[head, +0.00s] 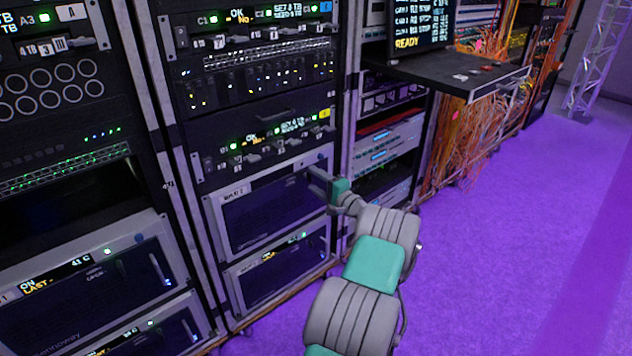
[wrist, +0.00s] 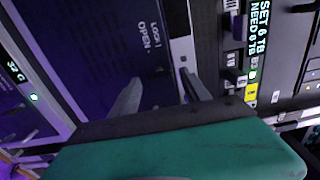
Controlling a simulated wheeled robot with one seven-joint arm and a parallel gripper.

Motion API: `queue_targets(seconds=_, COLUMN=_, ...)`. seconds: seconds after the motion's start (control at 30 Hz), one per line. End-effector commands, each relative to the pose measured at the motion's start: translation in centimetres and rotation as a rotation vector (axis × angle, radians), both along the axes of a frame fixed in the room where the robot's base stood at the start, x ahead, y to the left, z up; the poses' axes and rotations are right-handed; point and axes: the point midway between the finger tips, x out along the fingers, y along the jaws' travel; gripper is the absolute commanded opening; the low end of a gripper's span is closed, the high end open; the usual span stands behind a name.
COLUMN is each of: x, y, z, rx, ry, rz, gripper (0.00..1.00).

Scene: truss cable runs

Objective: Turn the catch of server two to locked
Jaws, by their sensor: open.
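My gripper (head: 316,180) is at the right part of a grey-framed, dark-fronted unit (head: 265,212) in the middle rack. In the wrist view my gripper (wrist: 160,88) has its two fingers apart, pointing at the dark front panel (wrist: 95,50). A sideways label reading LOCK and OPEN (wrist: 150,35) is printed on that panel just beyond the fingers. The catch itself I cannot make out clearly; it may be between or behind the fingers. I cannot read which unit is server two.
Another similar unit (head: 280,272) sits below. A black unit with small levers and a yellow tag (head: 270,135) is above. A shelf with a screen (head: 460,75) juts out at the right, with orange cables (head: 460,145) below. The purple floor (head: 520,220) at right is clear.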

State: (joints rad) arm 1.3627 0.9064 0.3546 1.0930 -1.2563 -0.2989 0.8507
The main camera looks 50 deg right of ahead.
Motion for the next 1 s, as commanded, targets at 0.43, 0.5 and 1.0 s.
queue_targets(seconds=0.43, x=-4.4, y=0.8, z=0.2, rx=0.002, ry=0.001, rz=-0.004, gripper=0.55)
queue_targets(seconds=0.5, x=-5.7, y=1.1, z=0.2, rx=0.001, ry=0.0, rz=-0.004, gripper=0.55)
queue_targets(seconds=1.0, x=-7.7, y=1.7, z=0.0, rx=0.0, ry=0.0, rz=0.0, gripper=0.55)
